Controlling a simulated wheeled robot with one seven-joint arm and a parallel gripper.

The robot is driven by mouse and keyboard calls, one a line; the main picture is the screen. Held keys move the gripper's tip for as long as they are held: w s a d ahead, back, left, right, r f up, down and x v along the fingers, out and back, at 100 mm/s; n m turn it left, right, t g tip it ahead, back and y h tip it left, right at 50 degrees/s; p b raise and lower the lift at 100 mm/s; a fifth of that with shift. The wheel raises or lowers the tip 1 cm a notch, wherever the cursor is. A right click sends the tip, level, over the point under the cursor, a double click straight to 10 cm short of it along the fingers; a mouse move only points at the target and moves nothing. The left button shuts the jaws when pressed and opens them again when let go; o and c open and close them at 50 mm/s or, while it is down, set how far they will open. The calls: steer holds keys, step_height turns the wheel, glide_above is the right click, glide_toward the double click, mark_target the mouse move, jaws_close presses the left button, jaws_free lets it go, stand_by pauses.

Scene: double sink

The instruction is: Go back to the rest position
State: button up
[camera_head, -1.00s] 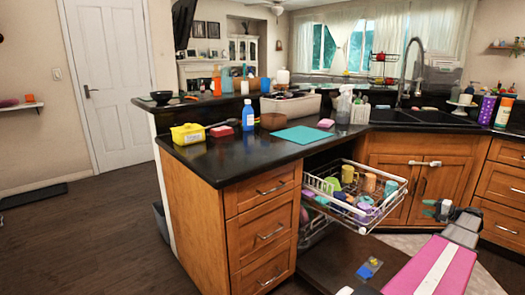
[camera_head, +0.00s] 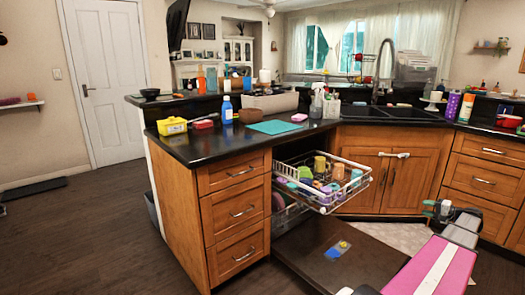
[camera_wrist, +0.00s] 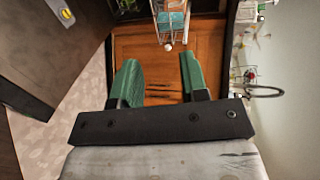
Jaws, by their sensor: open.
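My gripper (camera_wrist: 158,80) is open and empty in the wrist view, its two green fingers apart with wooden cabinet front showing between and beyond them. In the head view my gripper (camera_head: 436,208) is small and partly hidden by my arm at the lower right, in front of the sink cabinet (camera_head: 370,188). It touches nothing that I can see.
A pulled-out dishwasher rack (camera_head: 327,208) with cups stands left of my arm, above the lowered dishwasher door (camera_head: 318,262). The black counter (camera_head: 205,147) holds a yellow container (camera_head: 172,126), a blue bottle (camera_head: 227,110) and a teal mat (camera_head: 275,127). Open floor lies at left.

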steer(key=w+a+f+n+g+h, duration=0.1)
steer(key=a+f+g, duration=0.2)
steer(key=a, duration=0.8)
steer(key=a+f+n+g, duration=0.2)
steer(key=a+g, duration=0.1)
steer(key=a, duration=0.9)
steer(key=w+a+f+n+g+h, duration=0.1)
steer(key=a+f+g, duration=0.15)
steer(key=a, duration=0.85)
steer(key=s+a+f+n+g+h, duration=0.1)
steer(key=s+a+n+h, duration=0.1)
steer(key=s+a, duration=0.3)
steer(key=s+a+f+n+g+h, duration=0.1)
steer(key=s+a, duration=0.4)
steer(key=a, duration=0.7)
steer(key=s+a+f+n+g+h, duration=0.1)
steer(key=s+a+n+g+h, duration=0.1)
steer(key=a, duration=0.7)
steer(key=s+n+h, duration=0.1)
steer(key=s+h, duration=0.1)
steer(key=s, duration=0.1)
steer(key=shift+a+h, duration=0.2)
steer(key=shift+h, duration=0.2)
